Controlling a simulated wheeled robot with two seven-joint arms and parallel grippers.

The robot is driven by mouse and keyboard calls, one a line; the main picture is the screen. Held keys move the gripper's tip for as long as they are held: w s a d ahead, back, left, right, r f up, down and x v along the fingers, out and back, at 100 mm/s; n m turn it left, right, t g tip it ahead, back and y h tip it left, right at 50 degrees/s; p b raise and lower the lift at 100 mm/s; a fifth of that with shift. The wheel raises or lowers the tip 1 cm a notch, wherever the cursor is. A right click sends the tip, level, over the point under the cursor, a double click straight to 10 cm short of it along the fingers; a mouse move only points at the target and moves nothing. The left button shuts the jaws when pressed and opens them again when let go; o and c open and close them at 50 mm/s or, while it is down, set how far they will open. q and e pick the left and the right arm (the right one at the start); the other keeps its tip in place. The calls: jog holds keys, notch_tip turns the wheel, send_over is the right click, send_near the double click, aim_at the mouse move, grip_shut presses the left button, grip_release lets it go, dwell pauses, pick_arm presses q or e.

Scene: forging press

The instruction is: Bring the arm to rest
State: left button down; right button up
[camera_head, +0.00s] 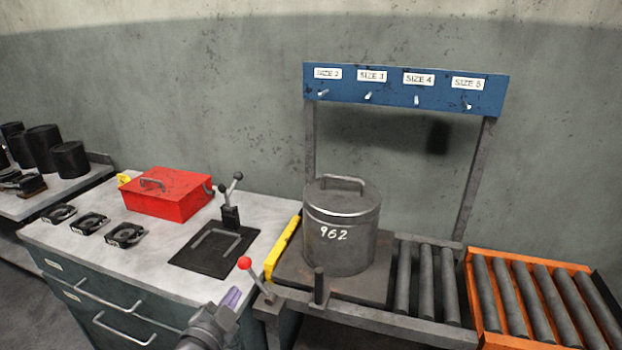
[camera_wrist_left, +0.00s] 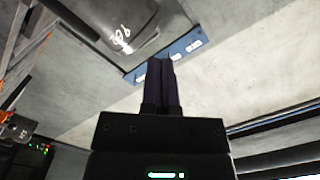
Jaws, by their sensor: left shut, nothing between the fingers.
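My left gripper (camera_head: 232,297) comes in at the bottom of the head view, in front of the workbench, beside the red-knobbed lever. Its purple-grey fingers are together and hold nothing. In the left wrist view the closed fingers (camera_wrist_left: 161,75) point up the picture, toward the wall and the blue size rack (camera_wrist_left: 182,48). The grey lidded cylinder marked 962 (camera_wrist_left: 125,25) shows past the fingers, apart from them. My right gripper is in neither view.
The cylinder (camera_head: 341,240) stands on a plate by the roller conveyor (camera_head: 425,285). The red-knobbed lever (camera_head: 245,263) and a yellow bar (camera_head: 283,248) are close to my left gripper. A red box (camera_head: 170,195) and several black parts sit on the workbench (camera_head: 150,262).

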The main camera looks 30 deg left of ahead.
pick_arm(q)
jog(key=s+d+f+n+g+h+b, duration=0.1)
jog(key=s+d+f+g, duration=0.15)
jog(key=f, duration=0.55)
jog(key=s+d+f+n+g+b, duration=0.1)
jog(key=s+d+f+g, duration=0.15)
jog(key=f, duration=0.55)
jog(key=s+d+f+n+g+h, duration=0.1)
jog(key=s+d+f+g, duration=0.15)
jog(key=f, duration=0.55)
jog(key=s+d+f+g+h, duration=0.1)
jog(key=s+d+f+g, duration=0.2)
jog(key=s+f, duration=0.2)
jog(key=s+d+f+g+b, duration=0.1)
jog(key=s+d+f+g, duration=0.2)
jog(key=s, duration=0.8)
jog(key=s+d+f+g+h+b, duration=0.1)
jog(key=s+d+f+g, duration=0.2)
jog(key=s+d+f, duration=0.2)
jog(key=s+f, duration=0.2)
jog(key=s, duration=0.1)
jog(key=shift+s+h, duration=0.15)
jog(key=shift+h, duration=0.15)
